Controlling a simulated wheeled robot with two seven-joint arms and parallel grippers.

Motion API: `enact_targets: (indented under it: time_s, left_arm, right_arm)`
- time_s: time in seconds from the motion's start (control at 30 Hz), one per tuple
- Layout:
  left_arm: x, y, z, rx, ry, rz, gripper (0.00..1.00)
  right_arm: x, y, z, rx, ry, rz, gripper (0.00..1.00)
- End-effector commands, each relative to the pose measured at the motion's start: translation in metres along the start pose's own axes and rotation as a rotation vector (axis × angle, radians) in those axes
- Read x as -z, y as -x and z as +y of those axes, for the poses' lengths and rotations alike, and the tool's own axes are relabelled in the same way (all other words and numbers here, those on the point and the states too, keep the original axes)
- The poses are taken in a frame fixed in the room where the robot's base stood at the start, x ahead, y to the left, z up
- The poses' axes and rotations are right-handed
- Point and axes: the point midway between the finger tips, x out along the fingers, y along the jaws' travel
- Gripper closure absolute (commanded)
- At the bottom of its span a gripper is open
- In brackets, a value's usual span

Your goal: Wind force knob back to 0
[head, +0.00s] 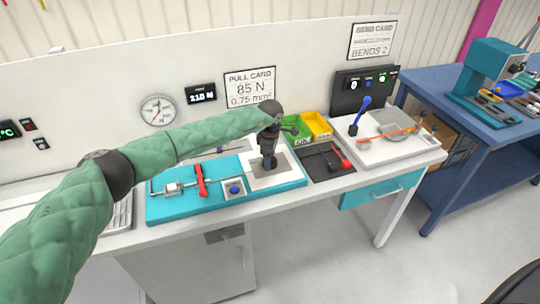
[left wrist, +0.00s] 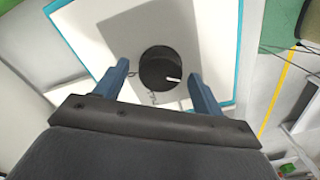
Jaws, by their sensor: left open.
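The force knob (left wrist: 160,68) is a round black knob with a white pointer line, seen from above in the left wrist view. It sits on a white plate (left wrist: 92,28) with a turquoise edge. My left gripper (left wrist: 158,78) is open, its two blue fingers on either side of the knob with gaps; I cannot tell how far above it they are. In the head view my left gripper (head: 269,160) points down over the white plate and hides the knob. The pointer's scale is too small to read. My right gripper is not in view.
The turquoise pull rig (head: 170,208) has a red lever (head: 201,180) and a blue button (head: 235,189). A pull card (head: 249,88) reads 85 N, 0.75 mm². A display (head: 201,93) and dial gauge (head: 158,109) are on the wall. Green and yellow bins (head: 316,126) stand right of the gripper.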

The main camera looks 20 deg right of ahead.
Motion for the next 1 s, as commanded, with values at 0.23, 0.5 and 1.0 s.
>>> enact_targets:
  time_s: [0.23,0.5,1.0]
  left_arm:
    - [-0.0003,-0.0067,-0.0004,0.001,0.0,0.0,0.31]
    - [-0.0002,-0.0065,-0.0003,0.0,0.0,0.0,0.51]
    - [0.0,-0.0081,0.0001,-0.001,0.031,0.0,0.75]
  right_arm:
    - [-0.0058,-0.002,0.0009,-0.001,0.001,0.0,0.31]
    - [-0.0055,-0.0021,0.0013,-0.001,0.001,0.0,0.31]
    - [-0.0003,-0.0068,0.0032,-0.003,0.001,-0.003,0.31]
